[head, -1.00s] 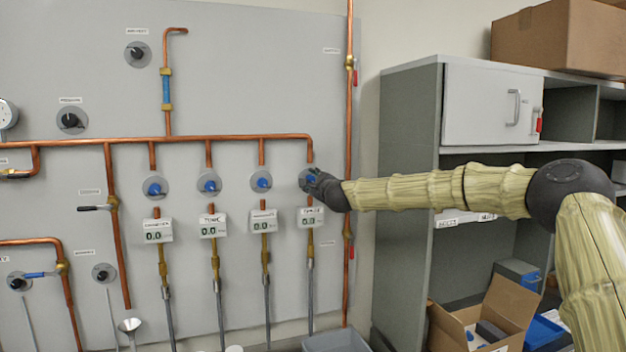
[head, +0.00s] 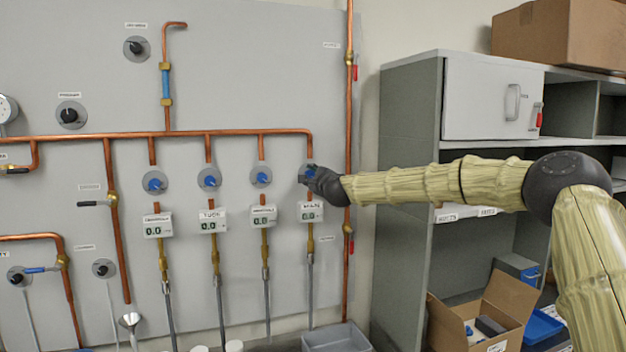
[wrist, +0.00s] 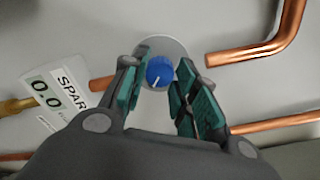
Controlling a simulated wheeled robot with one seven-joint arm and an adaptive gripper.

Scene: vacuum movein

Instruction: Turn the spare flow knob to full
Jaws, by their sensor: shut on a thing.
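The spare flow knob (wrist: 159,72) is blue with a white pointer line, on a round grey plate (wrist: 171,44) in the wrist view. The line points down-left in that picture. My gripper (wrist: 158,82) has a green-padded finger on each side of the knob and is shut on it. In the head view my gripper (head: 312,176) is at the rightmost of the row of blue knobs and hides most of that knob. The spare display (wrist: 56,98) beside it reads 0.0 in the wrist view.
Other blue knobs (head: 261,177) stand in a row to the left, under a copper pipe (head: 230,134). A grey shelf cabinet (head: 410,160) stands further right. A grey bin (head: 335,338) is below.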

